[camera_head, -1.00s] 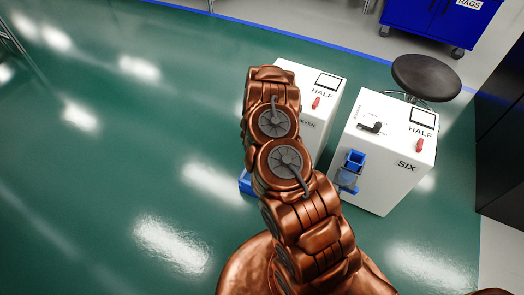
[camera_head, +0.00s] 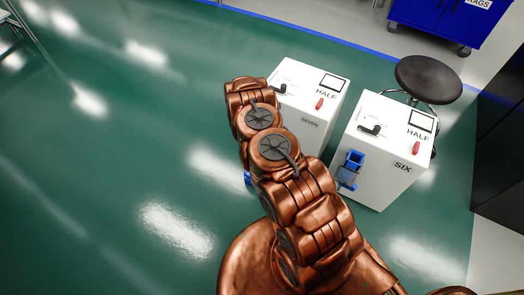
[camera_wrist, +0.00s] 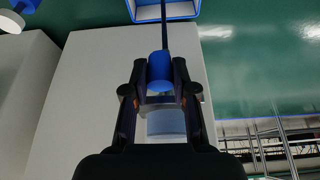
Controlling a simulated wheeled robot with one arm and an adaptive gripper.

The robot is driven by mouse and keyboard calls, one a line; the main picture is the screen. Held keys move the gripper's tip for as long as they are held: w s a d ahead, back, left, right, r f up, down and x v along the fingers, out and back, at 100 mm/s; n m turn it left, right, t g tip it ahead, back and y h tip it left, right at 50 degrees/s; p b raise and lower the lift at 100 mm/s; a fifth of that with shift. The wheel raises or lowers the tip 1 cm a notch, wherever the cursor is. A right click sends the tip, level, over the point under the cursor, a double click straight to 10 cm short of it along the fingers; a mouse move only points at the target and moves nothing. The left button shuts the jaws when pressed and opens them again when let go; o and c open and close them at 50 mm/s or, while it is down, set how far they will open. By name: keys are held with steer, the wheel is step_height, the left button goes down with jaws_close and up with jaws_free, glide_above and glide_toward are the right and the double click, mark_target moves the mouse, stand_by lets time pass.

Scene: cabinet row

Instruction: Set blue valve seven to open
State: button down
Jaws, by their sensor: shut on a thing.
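The white cabinet labelled SEVEN (camera_head: 307,115) stands behind and right of my arm, partly covered by it. Its top bears the word HALF and a small red part. In the wrist view my gripper (camera_wrist: 160,80) is shut on a blue handle (camera_wrist: 159,67), which lies between its fingers in front of a white cabinet face (camera_wrist: 82,95). A dark stem runs from the handle up to a blue frame (camera_wrist: 168,18). In the head view my gripper and most of this valve are hidden behind my arm; only a small blue edge (camera_head: 247,178) shows.
A second white cabinet labelled SIX (camera_head: 381,155), with its own blue valve (camera_head: 349,170), stands to the right. A round dark stool (camera_head: 428,79) and a blue RAGS cabinet (camera_head: 442,20) are behind. Green floor (camera_head: 110,150) is clear on the left.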

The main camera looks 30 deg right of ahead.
steer(key=shift+w+a+m+b, duration=0.1)
steer(key=shift+a+m+b, duration=0.05)
steer(key=shift+m+b, duration=0.2)
stand_by(0.4)
steer(key=c, duration=0.9)
jaws_free()
steer(key=shift+r, duration=0.1)
steer(key=shift+v, duration=5.9)
steer(key=shift+w, duration=0.1)
